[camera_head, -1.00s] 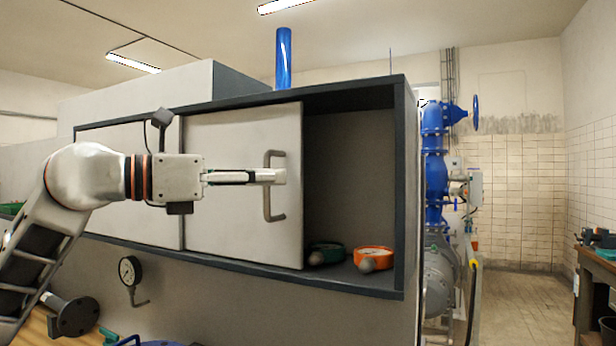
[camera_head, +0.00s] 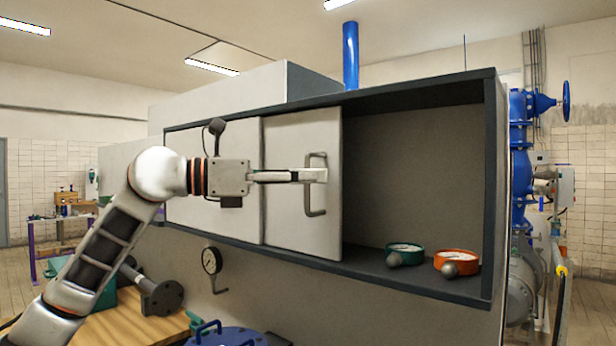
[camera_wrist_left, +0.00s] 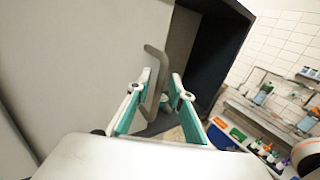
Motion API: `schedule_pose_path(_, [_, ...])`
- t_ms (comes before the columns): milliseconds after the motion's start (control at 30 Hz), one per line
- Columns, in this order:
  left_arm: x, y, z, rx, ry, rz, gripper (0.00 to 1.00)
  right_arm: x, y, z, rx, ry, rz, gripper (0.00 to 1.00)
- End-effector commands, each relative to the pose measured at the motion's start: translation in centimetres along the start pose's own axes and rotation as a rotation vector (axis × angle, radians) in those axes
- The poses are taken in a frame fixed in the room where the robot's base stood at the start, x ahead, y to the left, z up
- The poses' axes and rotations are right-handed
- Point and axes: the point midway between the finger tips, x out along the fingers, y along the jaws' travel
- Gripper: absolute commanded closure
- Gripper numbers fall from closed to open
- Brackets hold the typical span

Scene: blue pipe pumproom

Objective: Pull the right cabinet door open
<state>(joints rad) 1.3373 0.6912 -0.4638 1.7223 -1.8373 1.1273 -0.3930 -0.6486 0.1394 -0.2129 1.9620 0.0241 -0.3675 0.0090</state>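My left gripper (camera_head: 322,175) reaches across from the left to this handle. In the left wrist view the handle (camera_wrist_left: 153,75) stands between the two fingers (camera_wrist_left: 157,92). The fingers are apart, one on each side of the bar; whether one touches it is hard to tell. My right gripper is not in view.
A green-rimmed gauge (camera_head: 404,248) and an orange-rimmed gauge (camera_head: 457,257) lie on the cabinet floor (camera_head: 425,278) in the opening. Blue pipework (camera_head: 520,170) stands right of the cabinet. A wooden table (camera_head: 130,328) with a dark flanged part (camera_head: 160,297) is below my left arm.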

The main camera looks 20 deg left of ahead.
Motion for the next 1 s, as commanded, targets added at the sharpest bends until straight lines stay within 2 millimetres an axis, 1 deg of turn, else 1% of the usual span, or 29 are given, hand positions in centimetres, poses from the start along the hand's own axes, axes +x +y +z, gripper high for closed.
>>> schedule_pose_path(333, [-0.1, 0.0, 0.0, 0.0, 0.0, 0.0, 0.76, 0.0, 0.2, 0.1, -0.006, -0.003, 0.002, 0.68])
schedule_pose_path(467, [-1.1, 0.1, 0.0, 0.0, 0.0, 0.003, 0.76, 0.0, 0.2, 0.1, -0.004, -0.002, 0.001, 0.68])
schedule_pose_path(567, [-2.8, 0.1, 0.0, 0.001, 0.001, 0.004, 0.76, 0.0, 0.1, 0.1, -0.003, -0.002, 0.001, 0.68])
schedule_pose_path(800, [-7.8, 0.1, -0.1, 0.0, 0.002, 0.005, 0.76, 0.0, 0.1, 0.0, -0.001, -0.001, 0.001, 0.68])
schedule_pose_path(900, [-9.4, 0.1, -0.1, 0.0, 0.001, 0.003, 0.76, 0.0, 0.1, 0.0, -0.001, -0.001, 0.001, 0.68])
schedule_pose_path(1000, [-10.7, 0.1, -0.1, 0.0, 0.001, 0.002, 0.76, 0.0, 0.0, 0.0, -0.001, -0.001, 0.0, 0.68])
